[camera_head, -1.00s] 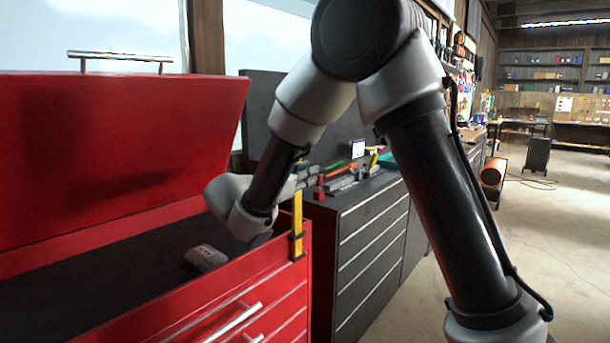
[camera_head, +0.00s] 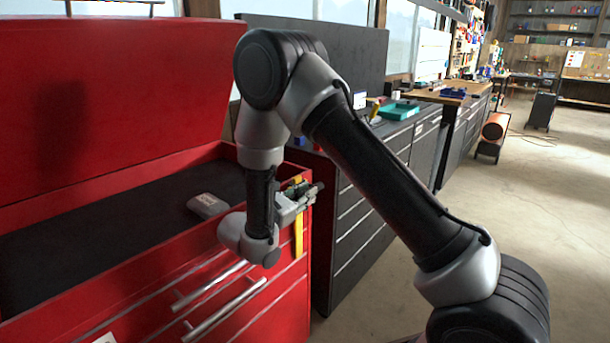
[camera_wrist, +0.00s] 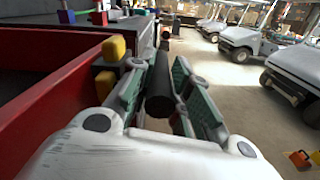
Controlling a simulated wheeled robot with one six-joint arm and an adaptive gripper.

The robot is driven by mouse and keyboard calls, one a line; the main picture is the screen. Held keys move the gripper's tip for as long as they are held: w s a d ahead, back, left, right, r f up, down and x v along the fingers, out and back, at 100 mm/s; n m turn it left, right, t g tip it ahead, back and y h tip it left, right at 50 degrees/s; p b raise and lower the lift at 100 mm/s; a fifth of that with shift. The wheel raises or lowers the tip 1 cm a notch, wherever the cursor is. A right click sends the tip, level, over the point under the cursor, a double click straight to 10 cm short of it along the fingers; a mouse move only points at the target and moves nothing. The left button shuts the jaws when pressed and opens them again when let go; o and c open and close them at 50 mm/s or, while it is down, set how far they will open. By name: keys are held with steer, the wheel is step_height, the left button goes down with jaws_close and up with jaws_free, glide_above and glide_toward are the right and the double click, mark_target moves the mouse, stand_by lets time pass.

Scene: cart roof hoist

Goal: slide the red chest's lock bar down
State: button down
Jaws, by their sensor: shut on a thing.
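The red chest (camera_head: 110,100) stands at the left with its lid up. Its yellow lock bar (camera_head: 299,238) is upright on the front face near the right corner, its upper part partly hidden by my gripper (camera_head: 312,192). In the wrist view the yellow bar (camera_wrist: 115,47) shows just left of my gripper (camera_wrist: 162,72), with a dark bracket across it. The two finger pads are closed on a dark round handle (camera_wrist: 160,92) beside the bar. How the handle joins the bar is hidden.
A dark object (camera_head: 208,205) lies inside the open chest. Dark drawer cabinets (camera_head: 365,180) stand right behind the chest. Chrome drawer handles (camera_head: 225,308) stick out of its front. White carts (camera_wrist: 250,38) stand farther off.

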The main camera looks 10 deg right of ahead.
steer(key=shift+s+f, duration=0.1)
steer(key=shift+f, duration=1.05)
steer(key=c, duration=1.6)
jaws_free()
steer(key=shift+o, duration=0.2)
steer(key=v, duration=1.2)
steer(key=shift+r, duration=0.2)
